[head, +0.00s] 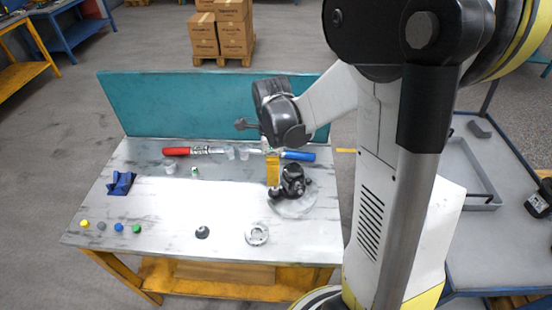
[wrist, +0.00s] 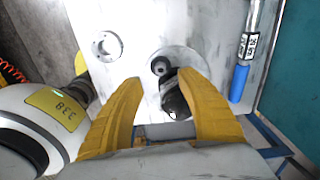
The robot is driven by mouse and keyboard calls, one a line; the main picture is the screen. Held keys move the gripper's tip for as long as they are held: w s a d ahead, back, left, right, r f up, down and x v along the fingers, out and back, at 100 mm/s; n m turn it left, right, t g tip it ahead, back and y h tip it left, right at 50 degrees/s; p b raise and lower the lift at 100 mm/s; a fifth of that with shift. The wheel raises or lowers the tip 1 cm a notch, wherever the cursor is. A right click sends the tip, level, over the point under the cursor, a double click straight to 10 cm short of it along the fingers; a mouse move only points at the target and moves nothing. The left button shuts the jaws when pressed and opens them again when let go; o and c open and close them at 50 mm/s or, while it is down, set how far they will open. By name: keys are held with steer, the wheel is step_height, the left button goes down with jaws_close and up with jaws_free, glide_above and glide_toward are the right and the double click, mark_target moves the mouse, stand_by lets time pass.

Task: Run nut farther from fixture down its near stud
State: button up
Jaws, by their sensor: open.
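The black hydraulic motor (head: 292,180) stands on a pale round fixture plate (head: 292,207) at the right of the table. In the wrist view the motor (wrist: 174,98) shows between and beyond the two yellow fingers of my gripper (wrist: 170,92). The fingers are spread apart with nothing visibly held between them. In the head view a yellow finger of my gripper (head: 273,170) is just left of and behind the motor. The studs and the nuts on them are too small and dark to make out, so I cannot tell which nut is farther from the fixture.
A torque wrench with red and blue (head: 298,155) ends lies along the back, before a teal panel (head: 210,104). Clear cups (head: 170,168), a blue holder (head: 121,184), a black dome (head: 202,232), a grey ring (head: 257,235) and small coloured caps (head: 118,227) are on the table. Its middle is clear.

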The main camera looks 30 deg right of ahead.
mark_target(273, 188)
step_height(273, 188, down, 8)
steer(key=b, duration=0.3)
steer(key=shift+f, duration=0.25)
jaws_close()
steer(key=shift+c, duration=1.6)
jaws_free()
steer(key=shift+r, duration=0.15)
steer(key=shift+s+d+r+p, duration=0.1)
steer(key=shift+d+r+p, duration=0.05)
steer(key=shift+r+p, duration=0.35)
steer(key=shift+s+d+r+p, duration=0.1)
steer(key=shift+r+p, duration=0.25)
steer(key=shift+r, duration=0.15)
steer(key=n+b, duration=0.1)
steer(key=n, duration=0.3)
steer(key=shift+f+n, duration=0.1)
steer(key=shift+n, duration=0.2)
steer(key=n, duration=0.5)
steer(key=shift+n, duration=0.4)
